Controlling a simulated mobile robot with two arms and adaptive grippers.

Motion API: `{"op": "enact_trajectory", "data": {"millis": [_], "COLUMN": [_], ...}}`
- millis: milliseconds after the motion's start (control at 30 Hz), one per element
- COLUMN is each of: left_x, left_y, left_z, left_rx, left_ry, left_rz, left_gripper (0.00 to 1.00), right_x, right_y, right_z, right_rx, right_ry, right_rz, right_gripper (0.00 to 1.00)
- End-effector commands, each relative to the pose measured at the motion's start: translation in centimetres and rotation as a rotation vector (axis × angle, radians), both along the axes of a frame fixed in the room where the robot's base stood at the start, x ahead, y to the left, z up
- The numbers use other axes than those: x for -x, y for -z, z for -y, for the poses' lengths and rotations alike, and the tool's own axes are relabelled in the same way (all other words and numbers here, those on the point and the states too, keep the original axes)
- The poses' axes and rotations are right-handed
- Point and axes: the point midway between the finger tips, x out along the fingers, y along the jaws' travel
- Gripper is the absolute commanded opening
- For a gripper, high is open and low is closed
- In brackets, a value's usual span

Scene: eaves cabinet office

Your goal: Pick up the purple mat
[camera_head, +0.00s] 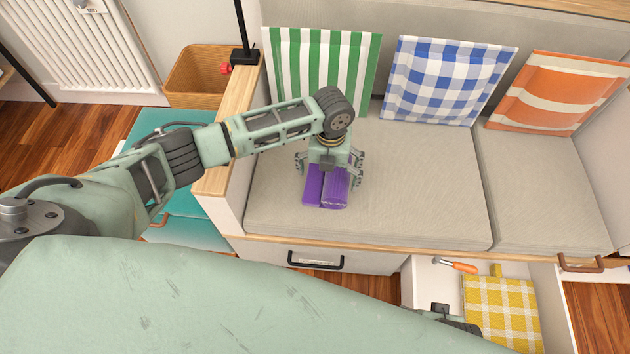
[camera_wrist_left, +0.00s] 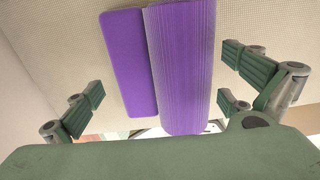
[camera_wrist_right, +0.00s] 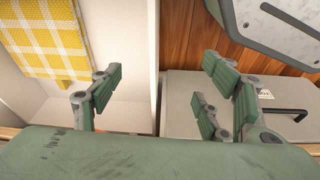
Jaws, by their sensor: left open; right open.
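The purple mat (camera_head: 334,192) lies on the left seat cushion of the bench, partly rolled, with a flat flap beside the roll. My left gripper (camera_head: 329,172) is above it, pointing down, with its fingers on either side of the mat. In the left wrist view the mat (camera_wrist_left: 182,70) lies between the open fingers, with a gap on each side. My right gripper (camera_wrist_right: 160,105) is open and empty near the open drawer; in the head view it is mostly hidden behind my own body.
The open drawer (camera_head: 425,285) holds a yellow checked cloth (camera_head: 503,312) and an orange-handled tool (camera_head: 456,266). Green-striped (camera_head: 322,70), blue-checked (camera_head: 448,80) and orange (camera_head: 556,92) cushions lean along the bench back. A wicker basket (camera_head: 195,78) stands left. The seat right of the mat is clear.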

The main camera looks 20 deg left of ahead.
Motion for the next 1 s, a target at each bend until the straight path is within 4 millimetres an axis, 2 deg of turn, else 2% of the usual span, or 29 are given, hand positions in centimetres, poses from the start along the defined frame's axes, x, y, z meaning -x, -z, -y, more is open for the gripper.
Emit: {"op": "enact_trajectory", "data": {"millis": [33, 200, 467, 1000], "left_x": [0.0, 0.0, 0.0, 0.0], "left_y": [0.9, 2.3, 2.3, 2.3], "left_z": [0.0, 0.0, 0.0, 0.0], "left_rx": [-0.001, -0.001, 0.0, 0.0], "left_ry": [-0.001, 0.001, 0.001, 0.001], "left_rz": [-0.001, 0.001, 0.001, 0.002], "left_gripper": [1.0, 1.0, 1.0, 0.53], "right_x": [-0.2, -0.5, -0.5, -0.5], "right_y": [-0.4, -1.8, -2.0, -1.9], "right_z": [0.0, 0.0, 0.0, -0.1], "right_rx": [0.0, 0.0, 0.0, -0.001], "right_ry": [0.001, 0.002, 0.002, 0.002], "right_rz": [0.004, 0.01, 0.009, 0.009], "right_gripper": [0.7, 0.7, 0.7, 0.7]}}
